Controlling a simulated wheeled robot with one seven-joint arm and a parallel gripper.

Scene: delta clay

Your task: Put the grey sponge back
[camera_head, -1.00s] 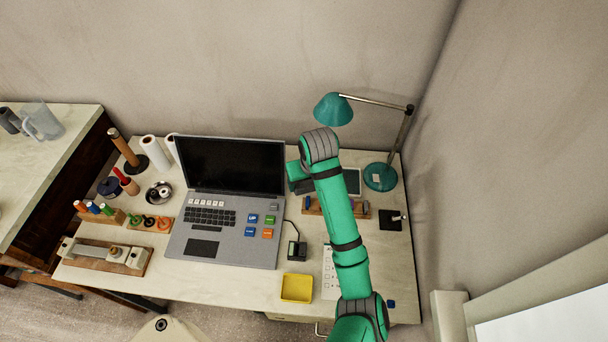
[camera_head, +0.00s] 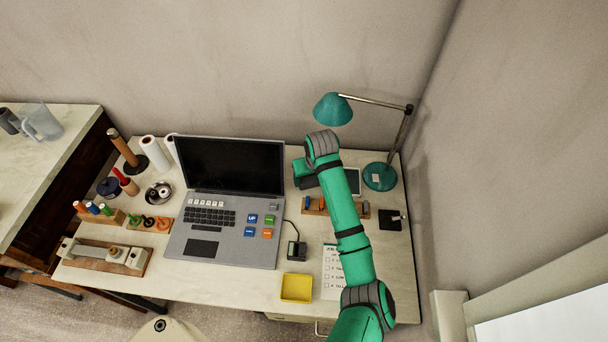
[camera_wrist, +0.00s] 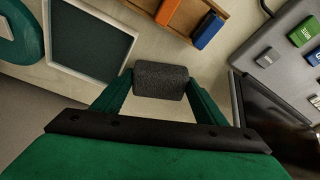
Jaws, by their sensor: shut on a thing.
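The grey sponge (camera_wrist: 160,87) is a dark grey rounded block, seen in the wrist view between the two green fingers of my gripper (camera_wrist: 160,80). My gripper is shut on it. In the head view my arm hides the sponge and the fingertips. A wooden rack (camera_wrist: 226,8) holds an orange block (camera_wrist: 168,12) and a blue block (camera_wrist: 207,31), beyond the sponge in the wrist view. In the head view the rack (camera_head: 362,214) stands partly behind my forearm.
A dark-screened tablet (camera_wrist: 88,45) lies beside the sponge. The lamp (camera_head: 380,176) stands at the back right, the laptop (camera_head: 222,220) to the left. A yellow tray (camera_head: 296,288), a checklist (camera_head: 331,272) and a black square base (camera_head: 392,220) occupy the desk.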

